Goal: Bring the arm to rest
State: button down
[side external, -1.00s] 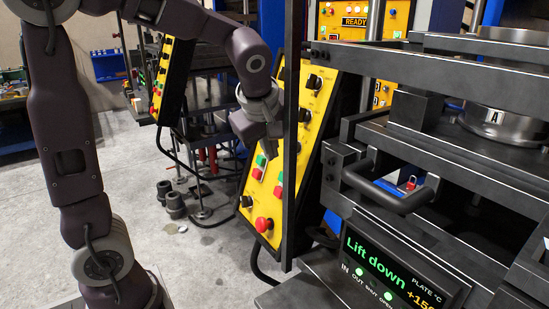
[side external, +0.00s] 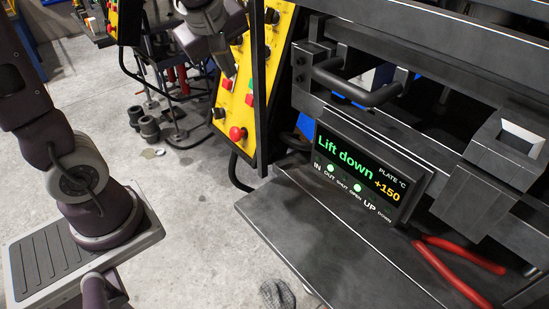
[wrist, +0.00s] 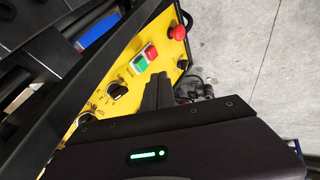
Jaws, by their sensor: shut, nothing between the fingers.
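My gripper (side external: 230,70) is at the top of the side view, in front of the yellow control panel (side external: 257,52). Its fingers are together and empty. In the wrist view the dark closed fingers (wrist: 158,92) point toward the panel (wrist: 178,48), near its green and red buttons and black knobs. Whether the fingertips touch the panel I cannot tell. The upper part of my arm is cut off in the side view.
The press display (side external: 352,175) reads "Lift down" and +150. A black handle (side external: 355,88) juts out above it. Red-handled tongs (side external: 455,270) lie on the dark shelf (side external: 300,235). The red mushroom button (side external: 237,133) is below my gripper. Grey floor lies open left of the press.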

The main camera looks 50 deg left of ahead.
jog(key=v, duration=0.6)
jog(key=s+d+f+m+h, duration=0.2)
jog(key=s+d+m, duration=0.2)
jog(key=s+m, duration=0.3)
jog(key=s+d+f+m+h, duration=0.2)
jog(key=s+d+m, duration=0.2)
jog(key=s+m, duration=0.3)
jog(key=m, duration=0.3)
jog(key=shift+f+t, duration=0.35)
jog(key=shift+t, duration=0.05)
dwell(2.3)
